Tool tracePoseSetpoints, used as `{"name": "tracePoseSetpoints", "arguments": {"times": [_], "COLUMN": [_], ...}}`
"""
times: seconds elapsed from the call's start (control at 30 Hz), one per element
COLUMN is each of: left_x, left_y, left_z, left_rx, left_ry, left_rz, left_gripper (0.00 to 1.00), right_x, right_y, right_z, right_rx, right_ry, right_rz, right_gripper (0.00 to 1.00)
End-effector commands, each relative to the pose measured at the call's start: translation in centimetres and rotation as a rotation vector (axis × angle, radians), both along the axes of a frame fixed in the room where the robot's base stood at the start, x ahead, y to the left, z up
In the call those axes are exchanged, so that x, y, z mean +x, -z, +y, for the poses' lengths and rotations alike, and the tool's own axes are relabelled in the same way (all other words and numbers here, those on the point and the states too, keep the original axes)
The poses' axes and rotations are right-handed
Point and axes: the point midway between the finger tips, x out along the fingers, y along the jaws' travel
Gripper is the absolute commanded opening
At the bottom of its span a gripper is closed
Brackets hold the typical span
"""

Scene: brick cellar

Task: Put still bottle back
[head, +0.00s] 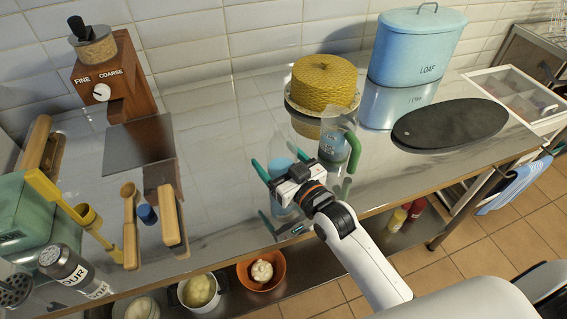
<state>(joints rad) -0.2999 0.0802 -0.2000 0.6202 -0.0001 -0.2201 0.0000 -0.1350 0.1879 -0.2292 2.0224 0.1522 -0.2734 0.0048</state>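A clear bottle with a blue part (280,167) stands on the metal counter near its front edge, partly hidden by my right gripper; I cannot read a label on it. My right gripper (279,163) reaches in from the lower right. Its teal fingers are spread, one on each side of the blue part. The fingers look apart from the bottle, but contact is hard to judge. My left gripper is not in view.
A clear jug with a green handle (352,152) stands close to the right of the gripper. A dark oval board (450,123) lies right. A grinder (118,80) and wooden tools are left.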

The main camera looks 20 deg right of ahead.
Motion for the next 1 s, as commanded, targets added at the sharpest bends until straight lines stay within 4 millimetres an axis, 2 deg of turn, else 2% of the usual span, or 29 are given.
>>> {"name": "tracePoseSetpoints", "arguments": {"times": [0.03,0.17,0.4,0.6,0.8,1.0], "left_x": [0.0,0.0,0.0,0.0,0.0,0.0], "left_y": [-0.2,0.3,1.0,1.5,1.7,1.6], "left_z": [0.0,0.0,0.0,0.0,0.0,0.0], "left_rx": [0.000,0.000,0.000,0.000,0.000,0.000], "left_ry": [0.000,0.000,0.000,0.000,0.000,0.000], "left_rz": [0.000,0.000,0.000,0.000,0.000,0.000], "left_gripper": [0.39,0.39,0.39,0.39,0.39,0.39], "right_x": [0.0,-1.8,-6.8,-10.1,-11.4,-11.5], "right_y": [-0.4,0.0,0.1,0.0,-0.2,-0.3], "right_z": [0.0,-0.5,-2.1,-3.1,-3.5,-3.5], "right_rx": [0.001,0.000,-0.002,-0.001,0.000,0.001], "right_ry": [0.000,0.000,0.000,0.000,0.001,0.000], "right_rz": [-0.002,0.001,0.004,0.003,-0.001,-0.002], "right_gripper": [0.80,0.80,0.80,0.80,0.80,0.80]}}
